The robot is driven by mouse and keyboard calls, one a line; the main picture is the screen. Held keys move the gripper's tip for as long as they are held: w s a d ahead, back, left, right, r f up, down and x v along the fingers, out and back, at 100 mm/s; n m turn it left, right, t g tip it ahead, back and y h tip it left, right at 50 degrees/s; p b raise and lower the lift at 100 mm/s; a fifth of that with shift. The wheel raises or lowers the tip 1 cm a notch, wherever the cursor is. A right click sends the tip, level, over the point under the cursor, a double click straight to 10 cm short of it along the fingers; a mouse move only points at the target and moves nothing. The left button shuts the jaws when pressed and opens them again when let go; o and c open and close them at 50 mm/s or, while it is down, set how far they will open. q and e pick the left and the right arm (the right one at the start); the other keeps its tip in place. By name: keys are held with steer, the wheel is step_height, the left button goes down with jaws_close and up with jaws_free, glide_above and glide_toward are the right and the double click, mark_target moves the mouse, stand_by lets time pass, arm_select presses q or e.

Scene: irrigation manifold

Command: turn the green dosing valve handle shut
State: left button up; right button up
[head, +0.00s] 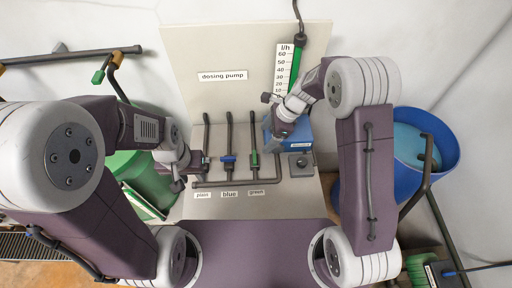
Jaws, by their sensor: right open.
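The green dosing valve handle (254,159) sits on the rightmost of three upright dark pipes, above the "green" label (256,192). It looks lengthwise along its pipe. My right gripper (268,98) is open, above and to the right of the handle, near the blue dosing pump (305,134), and apart from the handle. My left gripper (178,185) is at the left edge of the panel, near the plain pipe, well left of the green handle. Its jaws are too small and partly hidden to judge.
The blue valve handle (228,159) lies across the middle pipe. A horizontal pipe (236,183) runs below the valves. A blue barrel (445,145) stands right, a green container (140,175) left. A scale (283,70) with a green tube stands behind my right wrist.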

mark_target(255, 156)
steer(key=shift+g, duration=0.3)
steer(key=x, duration=0.3)
steer(key=s+p+x, duration=0.1)
steer(key=x, duration=0.6)
steer(key=shift+s+d+f+p, duration=0.1)
steer(key=shift+s+p, duration=0.2)
arm_select(q)
steer(key=shift+s+r, duration=0.2)
steer(key=shift+r, duration=1.05)
arm_select(e)
steer(key=shift+c, duration=0.3)
steer(key=c, duration=1.3)
